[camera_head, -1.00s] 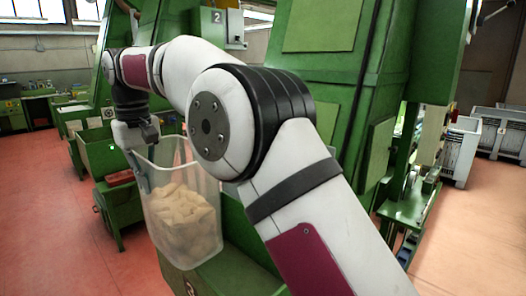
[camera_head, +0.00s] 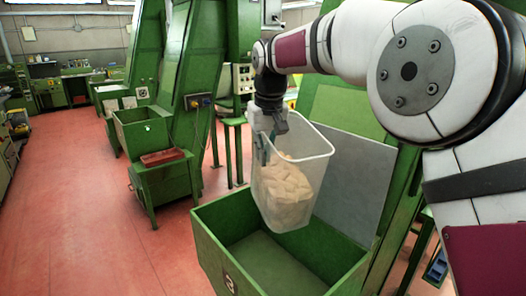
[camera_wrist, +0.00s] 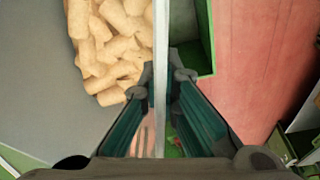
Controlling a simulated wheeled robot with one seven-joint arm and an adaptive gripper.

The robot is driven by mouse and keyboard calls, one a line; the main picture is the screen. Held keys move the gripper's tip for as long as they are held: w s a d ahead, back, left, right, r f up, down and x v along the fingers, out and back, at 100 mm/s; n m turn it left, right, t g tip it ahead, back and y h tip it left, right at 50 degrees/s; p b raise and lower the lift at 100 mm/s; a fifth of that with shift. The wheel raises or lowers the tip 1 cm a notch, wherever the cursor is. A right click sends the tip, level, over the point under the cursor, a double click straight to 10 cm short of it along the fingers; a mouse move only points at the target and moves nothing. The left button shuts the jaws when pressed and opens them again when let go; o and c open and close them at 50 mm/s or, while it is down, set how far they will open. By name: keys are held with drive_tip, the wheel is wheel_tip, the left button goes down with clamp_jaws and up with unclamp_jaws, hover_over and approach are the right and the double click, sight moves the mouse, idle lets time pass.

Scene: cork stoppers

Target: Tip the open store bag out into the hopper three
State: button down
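The store bag is a clear, open-topped, box-shaped bag (camera_head: 314,141) with tan cork stoppers (camera_head: 284,190) heaped in its lower part. It hangs nearly upright, slightly tilted, over the green hopper marked 3 (camera_head: 215,252). My gripper (camera_head: 265,150) is at the bag's left side. In the wrist view my gripper (camera_wrist: 161,85) is shut on the bag's wall, one finger on each side, with corks (camera_wrist: 110,45) to the left of the wall. The visible floor of the hopper is bare. The bag hides part of the hopper's back.
A grey sloping panel (camera_head: 350,180) rises behind the hopper. Another green machine with a hopper (camera_head: 143,130) and a red-brown tray (camera_head: 162,157) stands to the left. The red floor (camera_head: 110,220) left of the hopper is clear.

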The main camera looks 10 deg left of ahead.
drive_tip(key=shift+w+a+f+t+y+p, duration=0.1)
drive_tip(key=shift+f+t+y+p, duration=0.45)
drive_tip(key=shift+f+t+y, duration=1.15)
drive_tip(key=shift+d+f+t+y+p, duration=0.1)
drive_tip(key=shift+f+t+y+p, duration=0.35)
drive_tip(key=shift+f+t, duration=1.45)
drive_tip(key=shift+w+a+f+t+y+p, duration=0.1)
drive_tip(key=shift+f+t+y+p, duration=0.7)
drive_tip(key=shift+f, duration=2.1)
drive_tip(key=shift+s+d+f+t+y+b, duration=0.15)
drive_tip(key=shift+s+f+t+y+b, duration=0.05)
drive_tip(key=shift+f+t+y+b, duration=0.3)
drive_tip(key=shift+s+d+f+t+y+b, duration=0.15)
drive_tip(key=shift+s+f+t+y+b, duration=0.1)
drive_tip(key=shift+f+t+b, duration=0.3)
drive_tip(key=shift+s+d+f+t+y+b, duration=0.15)
drive_tip(key=shift+f+t+y+b, duration=0.25)
drive_tip(key=shift+f, duration=0.2)
drive_tip(key=s+r+t+y, duration=0.1)
drive_tip(key=d+r+t+y+b, duration=0.1)
drive_tip(key=t, duration=0.1)
drive_tip(key=shift+s+r, duration=0.3)
drive_tip(key=shift+s, duration=0.05)
drive_tip(key=shift+s+d+r+t+y, duration=0.2)
drive_tip(key=shift+s+r+t+y, duration=0.1)
drive_tip(key=shift+r+t, duration=0.15)
drive_tip(key=shift+s+d+r+t+y, duration=0.2)
drive_tip(key=shift+s+r+t+y, duration=0.1)
drive_tip(key=shift+r+t, duration=0.15)
drive_tip(key=shift+w+f, duration=0.1)
